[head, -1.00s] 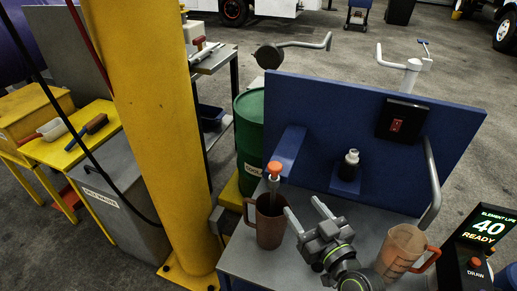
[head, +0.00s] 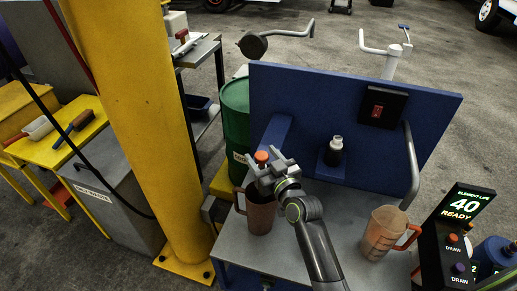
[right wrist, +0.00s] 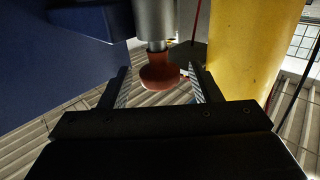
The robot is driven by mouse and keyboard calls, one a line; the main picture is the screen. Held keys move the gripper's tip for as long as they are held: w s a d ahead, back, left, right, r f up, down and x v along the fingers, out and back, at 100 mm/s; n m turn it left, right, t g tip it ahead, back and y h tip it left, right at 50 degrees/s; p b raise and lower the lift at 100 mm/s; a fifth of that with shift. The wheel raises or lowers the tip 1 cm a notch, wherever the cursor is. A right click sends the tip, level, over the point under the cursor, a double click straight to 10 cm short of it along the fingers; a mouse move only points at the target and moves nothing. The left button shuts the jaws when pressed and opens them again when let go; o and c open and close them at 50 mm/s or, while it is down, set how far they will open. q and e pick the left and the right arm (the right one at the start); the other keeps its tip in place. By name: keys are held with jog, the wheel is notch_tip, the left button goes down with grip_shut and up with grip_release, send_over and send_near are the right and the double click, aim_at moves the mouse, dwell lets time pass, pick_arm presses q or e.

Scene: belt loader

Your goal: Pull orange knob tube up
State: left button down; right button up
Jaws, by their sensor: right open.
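The orange knob (head: 262,157) stands above the brown pitcher (head: 262,217) at the left of the grey bench. Its tube is mostly hidden by my gripper and the pitcher in the head view. My right gripper (head: 264,168) is open at the knob. In the right wrist view the knob (right wrist: 158,72) sits between the two open fingers (right wrist: 160,88), with a gap on each side, and a short metal stem joins it to a grey cylinder. My left gripper is not in view.
A second pitcher (head: 380,238) stands at the bench's right. A green drum (head: 236,115) and yellow post (head: 125,110) are on the left; a display box (head: 447,235) is at right.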

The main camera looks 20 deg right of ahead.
jog(key=shift+w+a, duration=0.25)
jog(key=shift+w, duration=1.05)
grip_shut()
